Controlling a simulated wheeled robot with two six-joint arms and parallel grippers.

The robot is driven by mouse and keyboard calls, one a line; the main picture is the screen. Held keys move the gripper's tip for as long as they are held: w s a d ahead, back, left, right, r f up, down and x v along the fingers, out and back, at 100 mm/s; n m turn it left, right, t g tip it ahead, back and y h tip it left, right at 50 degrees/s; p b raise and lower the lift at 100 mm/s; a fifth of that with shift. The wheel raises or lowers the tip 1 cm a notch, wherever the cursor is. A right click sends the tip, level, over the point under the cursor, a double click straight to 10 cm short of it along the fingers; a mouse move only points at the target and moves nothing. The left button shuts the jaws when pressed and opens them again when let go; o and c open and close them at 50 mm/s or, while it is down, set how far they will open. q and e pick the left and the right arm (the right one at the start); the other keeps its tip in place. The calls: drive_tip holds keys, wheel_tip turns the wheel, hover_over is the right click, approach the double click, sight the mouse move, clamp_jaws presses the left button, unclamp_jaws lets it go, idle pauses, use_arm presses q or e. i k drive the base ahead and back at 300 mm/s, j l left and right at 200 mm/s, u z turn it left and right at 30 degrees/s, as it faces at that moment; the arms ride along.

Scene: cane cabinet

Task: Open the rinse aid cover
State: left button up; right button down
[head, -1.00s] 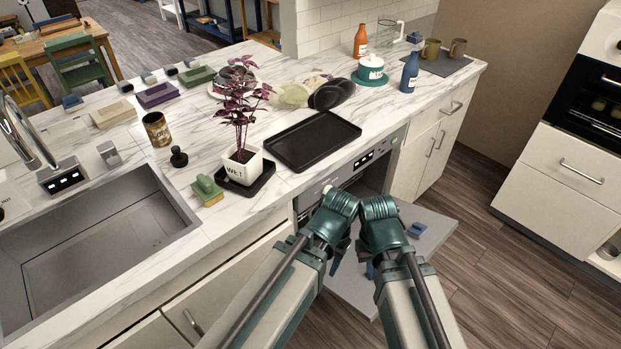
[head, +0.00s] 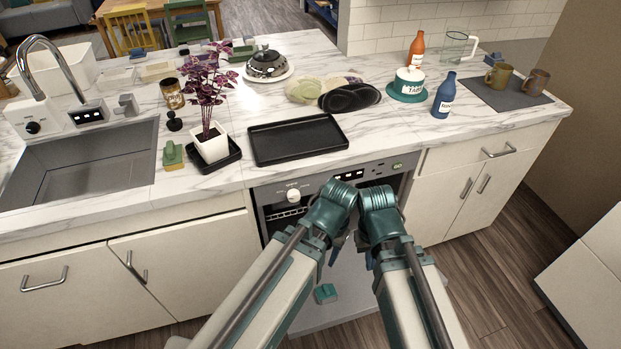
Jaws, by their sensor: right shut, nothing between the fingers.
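The dishwasher (head: 310,185) is built in under the counter, with its door (head: 335,313) folded down in front. A small teal block (head: 325,293) lies on the door's inner face, left of my right forearm; I cannot tell whether it is the rinse aid cover. My right gripper (head: 369,259) is mostly hidden behind its own wrist, above the door, and is shut and empty. My forearms hide much of the door.
The marble counter (head: 400,135) holds a black tray (head: 297,139), a potted plant (head: 209,145), a green sponge (head: 173,155), a blue bottle (head: 443,97) and an orange bottle (head: 416,52). A sink (head: 85,165) is at left. Floor at right is clear.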

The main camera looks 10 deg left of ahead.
sight(325, 292)
drive_tip(key=l+u, duration=0.25)
drive_tip(key=l, duration=0.2)
drive_tip(key=k+l+u, duration=0.2)
drive_tip(key=l, duration=0.25)
drive_tip(key=l+u, duration=0.25)
drive_tip(key=l, duration=0.2)
drive_tip(key=k+l+u, duration=0.25)
drive_tip(key=k+l, duration=0.2)
drive_tip(key=k, duration=0.2)
